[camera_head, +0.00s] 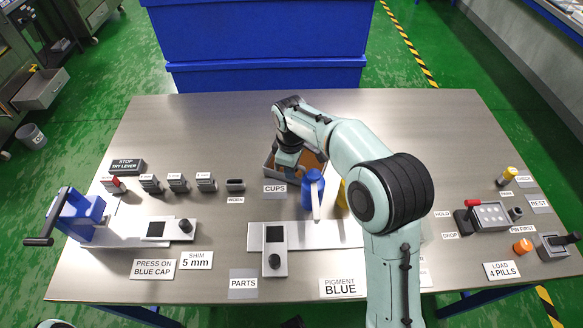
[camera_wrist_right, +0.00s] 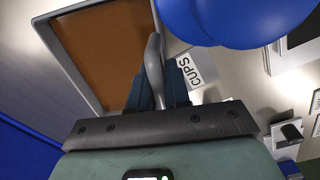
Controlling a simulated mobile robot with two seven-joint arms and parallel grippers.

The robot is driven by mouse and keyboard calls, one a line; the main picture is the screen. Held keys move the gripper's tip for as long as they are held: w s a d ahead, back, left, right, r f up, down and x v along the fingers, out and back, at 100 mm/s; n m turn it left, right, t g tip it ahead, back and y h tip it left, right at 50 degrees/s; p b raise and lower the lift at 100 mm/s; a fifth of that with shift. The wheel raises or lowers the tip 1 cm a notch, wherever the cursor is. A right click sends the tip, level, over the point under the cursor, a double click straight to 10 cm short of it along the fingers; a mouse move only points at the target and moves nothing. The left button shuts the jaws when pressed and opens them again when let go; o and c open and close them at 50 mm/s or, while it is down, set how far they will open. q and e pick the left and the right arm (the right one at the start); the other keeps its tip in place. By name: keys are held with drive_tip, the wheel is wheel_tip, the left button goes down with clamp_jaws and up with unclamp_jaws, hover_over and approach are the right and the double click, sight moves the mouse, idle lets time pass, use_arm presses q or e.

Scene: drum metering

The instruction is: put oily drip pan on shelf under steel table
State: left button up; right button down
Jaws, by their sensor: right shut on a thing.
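The oily drip pan (camera_head: 312,159) is a shallow grey tray with a brown-orange inside, at the middle of the steel table (camera_head: 225,120), behind the CUPS label. In the right wrist view the pan (camera_wrist_right: 100,50) fills the upper left. My right gripper (camera_head: 288,161) reaches down at the pan's near side. In the wrist view its fingers (camera_wrist_right: 158,88) are shut on a rounded grey part at the pan's edge. I cannot tell whether the pan touches the tabletop. The shelf under the table is hidden by the top. My left gripper is not in view.
A blue bottle-like thing (camera_head: 312,188) stands close to the pan, with a yellow one beside it. Small fixtures, a blue lever press (camera_head: 80,215) and labels line the table's front. Large blue bins (camera_head: 265,75) stand behind. The tabletop's back left is clear.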

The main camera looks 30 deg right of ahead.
drive_tip(key=shift+f, duration=0.1)
drive_tip(key=c, duration=1.1)
unclamp_jaws()
